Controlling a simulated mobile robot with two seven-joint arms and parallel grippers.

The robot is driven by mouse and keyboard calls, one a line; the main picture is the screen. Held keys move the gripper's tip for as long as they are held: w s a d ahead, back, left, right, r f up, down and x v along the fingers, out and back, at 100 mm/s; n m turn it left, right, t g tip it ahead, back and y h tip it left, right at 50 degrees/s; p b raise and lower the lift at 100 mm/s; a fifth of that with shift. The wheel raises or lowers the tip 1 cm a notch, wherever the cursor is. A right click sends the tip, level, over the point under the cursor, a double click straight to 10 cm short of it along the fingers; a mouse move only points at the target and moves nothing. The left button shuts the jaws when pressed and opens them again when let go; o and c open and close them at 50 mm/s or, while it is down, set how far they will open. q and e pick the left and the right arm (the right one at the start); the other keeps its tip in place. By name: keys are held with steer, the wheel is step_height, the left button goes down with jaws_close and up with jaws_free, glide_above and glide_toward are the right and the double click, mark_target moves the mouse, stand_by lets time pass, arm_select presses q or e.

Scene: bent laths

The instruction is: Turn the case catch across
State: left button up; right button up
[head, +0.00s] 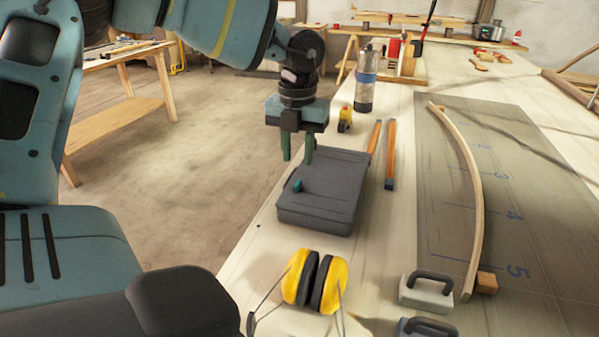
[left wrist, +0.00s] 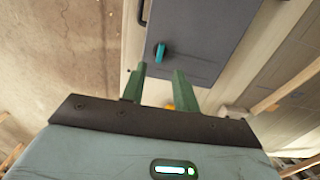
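A dark grey case (head: 335,180) lies shut on the pale bench, near its left edge. Its small teal catch (head: 297,186) sits on the lid near the left side; it also shows in the left wrist view (left wrist: 160,53), roughly in line with the fingers. My left gripper (head: 298,157) points down over the far left part of the case. Its two green fingers are apart with nothing between them (left wrist: 160,82), and the catch lies beyond their tips. I cannot tell the exact height of the tips above the lid. My right gripper is not in view.
Yellow ear defenders (head: 315,281) lie in front of the case. Two wooden-handled tools (head: 390,155), a yellow item (head: 345,118) and a bottle (head: 366,80) are behind it. A bent lath (head: 475,200) rests on a dark board to the right, by handled weights (head: 428,290).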

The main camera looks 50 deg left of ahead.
mark_target(298, 183)
arm_select(q)
steer(key=shift+f, duration=3.1)
jaws_close()
